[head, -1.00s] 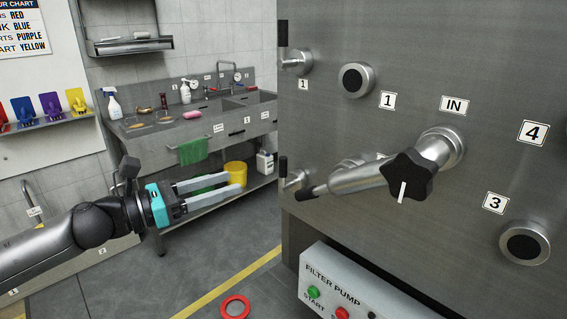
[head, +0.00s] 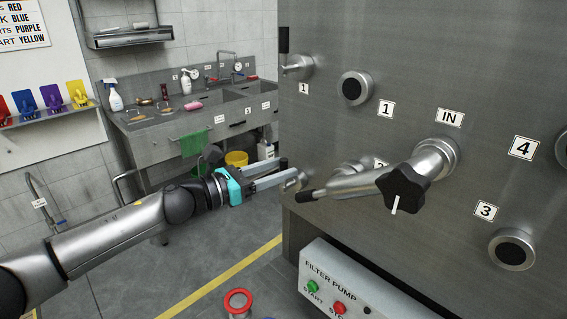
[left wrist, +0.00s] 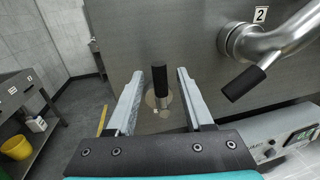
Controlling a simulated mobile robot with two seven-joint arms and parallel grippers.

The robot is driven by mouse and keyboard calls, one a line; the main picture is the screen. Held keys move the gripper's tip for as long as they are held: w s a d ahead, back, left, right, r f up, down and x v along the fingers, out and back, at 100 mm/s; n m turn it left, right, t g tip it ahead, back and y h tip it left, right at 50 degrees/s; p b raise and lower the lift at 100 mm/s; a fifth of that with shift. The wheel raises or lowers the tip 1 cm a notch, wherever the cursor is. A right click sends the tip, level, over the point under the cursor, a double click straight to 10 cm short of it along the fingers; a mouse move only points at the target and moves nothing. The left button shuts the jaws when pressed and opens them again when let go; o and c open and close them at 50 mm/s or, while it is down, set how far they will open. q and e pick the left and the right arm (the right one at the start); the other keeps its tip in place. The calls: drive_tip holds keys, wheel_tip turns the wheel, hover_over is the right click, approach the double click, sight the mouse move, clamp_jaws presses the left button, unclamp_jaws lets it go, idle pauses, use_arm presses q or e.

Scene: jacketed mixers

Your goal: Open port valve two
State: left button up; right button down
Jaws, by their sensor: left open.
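Port valve two (head: 303,179) is a small metal valve low on the left of the steel mixer wall, mostly hidden by my left gripper in the head view. In the left wrist view its black handle (left wrist: 160,80) points up in the picture, with the round metal body behind it. My left gripper (head: 289,169) is open at the valve. In the left wrist view its fingers (left wrist: 160,74) stand on either side of the handle, with visible gaps on both sides. I cannot tell how deep the handle sits between them. My right gripper is not in view.
The filter pump box (head: 345,283) stands below. A sink bench (head: 200,120) is behind; floor lies open between.

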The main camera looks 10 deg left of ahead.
use_arm(q)
drive_tip(key=shift+w+d, duration=0.5)
drive_tip(key=shift+c, duration=0.2)
clamp_jaws()
idle(1.1)
